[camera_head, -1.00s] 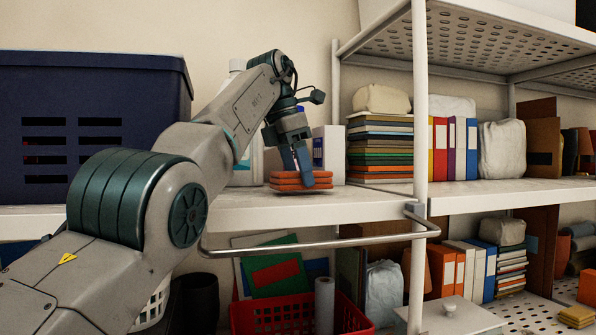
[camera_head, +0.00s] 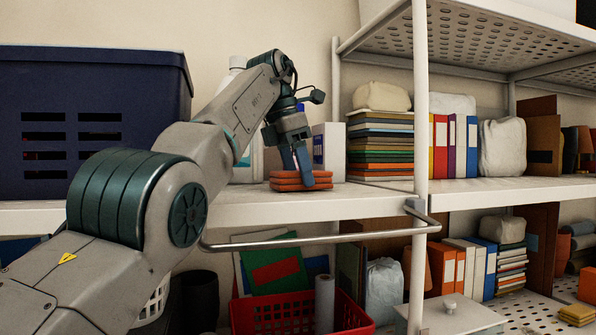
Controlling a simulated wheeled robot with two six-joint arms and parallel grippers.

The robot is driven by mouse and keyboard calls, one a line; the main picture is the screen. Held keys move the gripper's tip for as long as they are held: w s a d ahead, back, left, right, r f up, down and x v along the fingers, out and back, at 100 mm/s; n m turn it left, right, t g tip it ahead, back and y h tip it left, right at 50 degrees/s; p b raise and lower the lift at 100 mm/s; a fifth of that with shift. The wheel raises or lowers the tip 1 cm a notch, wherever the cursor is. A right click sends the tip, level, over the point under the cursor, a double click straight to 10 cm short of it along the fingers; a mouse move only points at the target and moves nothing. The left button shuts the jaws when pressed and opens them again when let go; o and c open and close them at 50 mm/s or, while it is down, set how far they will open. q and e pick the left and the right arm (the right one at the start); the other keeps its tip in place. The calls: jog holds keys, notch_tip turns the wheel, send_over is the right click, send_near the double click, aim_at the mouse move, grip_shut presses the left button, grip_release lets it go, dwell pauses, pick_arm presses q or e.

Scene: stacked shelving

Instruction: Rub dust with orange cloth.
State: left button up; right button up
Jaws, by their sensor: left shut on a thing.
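The orange cloth (camera_head: 288,181) is a folded, layered stack on the white shelf (camera_head: 270,208), near its front edge. My left gripper (camera_head: 304,176) points down at it with its fingers at the cloth's right part, shut on the cloth. The cloth seems to rest on the shelf or just over it; I cannot tell which. No dust can be made out on the shelf. My right gripper is not in view.
A dark blue crate (camera_head: 90,120) stands at the left. A white bottle and white boxes (camera_head: 330,150) stand behind the cloth. A stack of folded fabrics (camera_head: 380,150) and a white post (camera_head: 420,100) are to the right. A metal rail (camera_head: 320,240) runs below the shelf front.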

pick_arm(q)
jog(key=shift+f, duration=0.15)
dwell(0.8)
jog(key=shift+s+d+b, duration=0.65)
jog(key=shift+d+b, duration=0.05)
jog(key=shift+d, duration=0.2)
jog(key=shift+s+d+f+b, duration=0.2)
jog(key=shift+s+d+b, duration=0.1)
jog(key=shift+b, duration=0.1)
jog(key=shift+s+d, duration=0.1)
jog(key=shift+s, duration=0.05)
jog(key=shift+r, duration=0.15)
